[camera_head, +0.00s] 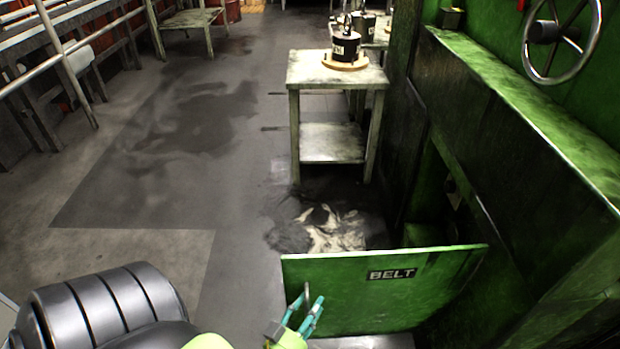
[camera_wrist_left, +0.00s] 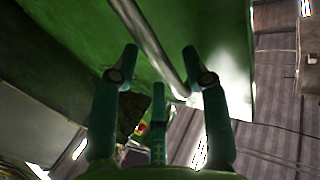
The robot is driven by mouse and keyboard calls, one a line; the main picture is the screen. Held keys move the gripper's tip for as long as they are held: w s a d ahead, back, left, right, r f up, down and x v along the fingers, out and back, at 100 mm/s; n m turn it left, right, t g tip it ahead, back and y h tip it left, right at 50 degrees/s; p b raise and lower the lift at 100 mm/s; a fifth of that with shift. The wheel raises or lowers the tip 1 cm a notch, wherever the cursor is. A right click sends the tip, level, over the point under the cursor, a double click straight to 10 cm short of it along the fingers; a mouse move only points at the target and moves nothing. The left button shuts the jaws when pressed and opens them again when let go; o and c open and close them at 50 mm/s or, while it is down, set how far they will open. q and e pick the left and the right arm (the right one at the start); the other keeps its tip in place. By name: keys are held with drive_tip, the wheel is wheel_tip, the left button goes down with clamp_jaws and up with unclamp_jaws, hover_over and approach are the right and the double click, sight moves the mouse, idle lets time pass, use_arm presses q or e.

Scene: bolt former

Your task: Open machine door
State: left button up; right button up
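The green machine door (camera_head: 385,290), labelled BELT, stands out from the side of the green machine (camera_head: 530,150) in the head view. A dark opening (camera_head: 445,195) shows in the machine wall behind it. My left gripper (camera_head: 313,294) is at the door's near face, by its left end, with its teal fingers apart. In the left wrist view the gripper (camera_wrist_left: 160,52) is open, and a green panel (camera_wrist_left: 222,35) with a pale long edge or bar passes behind and between the fingertips. I cannot tell whether they touch it. My right gripper is not in view.
A worn table (camera_head: 335,70) holding a dark canister (camera_head: 345,45) stands beyond the door. A metal handwheel (camera_head: 562,40) is on the machine at upper right. Railings (camera_head: 65,55) and benches line the left. The floor (camera_head: 170,150) between is open.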

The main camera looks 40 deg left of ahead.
use_arm(q)
drive_tip(key=s+d, duration=0.2)
drive_tip(key=s, duration=0.9)
drive_tip(key=shift+s, duration=0.4)
drive_tip(key=shift+d, duration=0.1)
